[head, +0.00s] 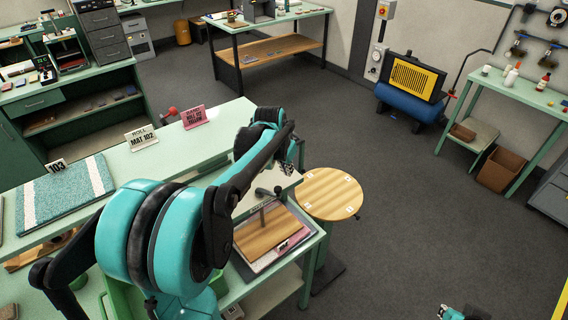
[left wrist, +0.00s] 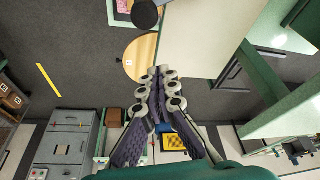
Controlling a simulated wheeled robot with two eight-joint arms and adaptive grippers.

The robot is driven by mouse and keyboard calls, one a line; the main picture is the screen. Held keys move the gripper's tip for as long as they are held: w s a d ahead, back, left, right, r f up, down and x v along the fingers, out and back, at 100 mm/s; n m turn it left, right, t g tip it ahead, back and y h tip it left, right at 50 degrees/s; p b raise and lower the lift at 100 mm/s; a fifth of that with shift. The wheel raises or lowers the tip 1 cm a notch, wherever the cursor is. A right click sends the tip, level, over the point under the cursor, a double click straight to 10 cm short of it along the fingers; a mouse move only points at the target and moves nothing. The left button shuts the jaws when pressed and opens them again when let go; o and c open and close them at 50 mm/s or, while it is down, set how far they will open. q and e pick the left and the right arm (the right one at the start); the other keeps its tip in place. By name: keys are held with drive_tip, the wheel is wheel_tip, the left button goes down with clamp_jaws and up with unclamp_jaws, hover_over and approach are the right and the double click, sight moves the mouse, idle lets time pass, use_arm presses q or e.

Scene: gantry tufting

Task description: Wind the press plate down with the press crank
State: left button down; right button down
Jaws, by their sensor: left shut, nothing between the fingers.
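The press stands at the end of the green bench. Its wooden press plate (head: 262,232) lies flat in the frame below a pale top beam, with a pink edge showing beside it. The dark press crank (head: 276,191) sits on top of the beam; a round black knob, apparently its handle, shows in the left wrist view (left wrist: 145,14). My left gripper (head: 285,166) is above and beyond the crank, partly hidden by its own arm. Its fingers (left wrist: 160,72) are together and empty, apart from the knob. A teal part of my right arm shows at the bottom edge; its fingers are unclear.
A round wooden stool top (head: 330,194) stands just right of the press. A blue compressor (head: 410,100) stands farther back.

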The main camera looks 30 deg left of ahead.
sight(279, 187)
use_arm(q)
drive_tip(key=s, duration=0.1)
drive_tip(key=s+f, duration=0.1)
drive_tip(key=s, duration=0.1)
drive_tip(key=shift+s+a+f, duration=0.1)
drive_tip(key=shift+s+f, duration=0.05)
drive_tip(key=shift+s, duration=0.15)
drive_tip(key=shift+s, duration=0.15)
drive_tip(key=shift+s, duration=0.85)
drive_tip(key=shift+w, duration=0.15)
